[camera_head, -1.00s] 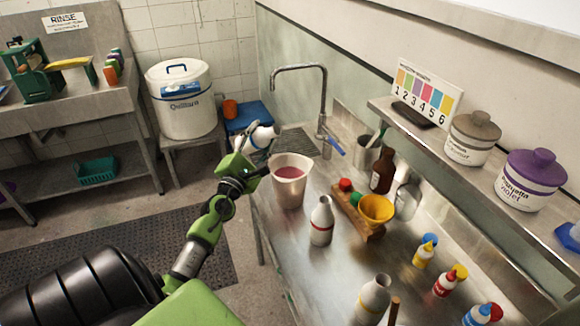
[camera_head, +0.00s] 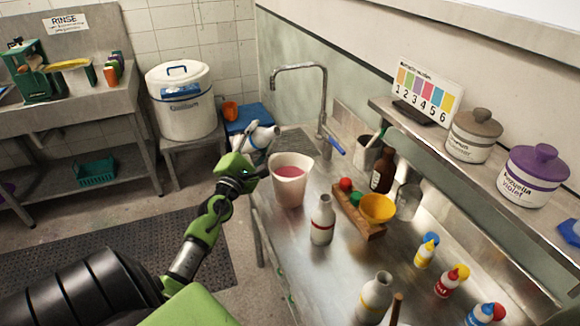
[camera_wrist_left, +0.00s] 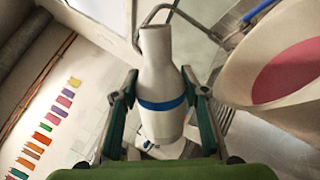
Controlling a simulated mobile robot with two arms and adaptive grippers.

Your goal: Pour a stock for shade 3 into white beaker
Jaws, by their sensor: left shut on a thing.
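The white beaker (camera_head: 290,188) stands on the steel counter with pink liquid (camera_head: 287,172) in it. My left gripper (camera_head: 250,160) is just left of the beaker's rim and shut on a white bottle with a blue band (camera_head: 262,138). In the left wrist view the fingers clasp this bottle (camera_wrist_left: 160,75) around its body, and the beaker (camera_wrist_left: 245,80) is at the right. In the head view the bottle looks tilted and is partly hidden; no stream shows. The shade card (camera_head: 428,88) stands on the shelf. My right gripper is not in view.
A red-banded bottle (camera_head: 322,222) stands close in front of the beaker, and another white bottle (camera_head: 374,297) is nearer. A wooden rack (camera_head: 358,215) with a yellow funnel (camera_head: 377,208) is to the right. The tap (camera_head: 320,100) stands behind. Small dropper bottles line the right side.

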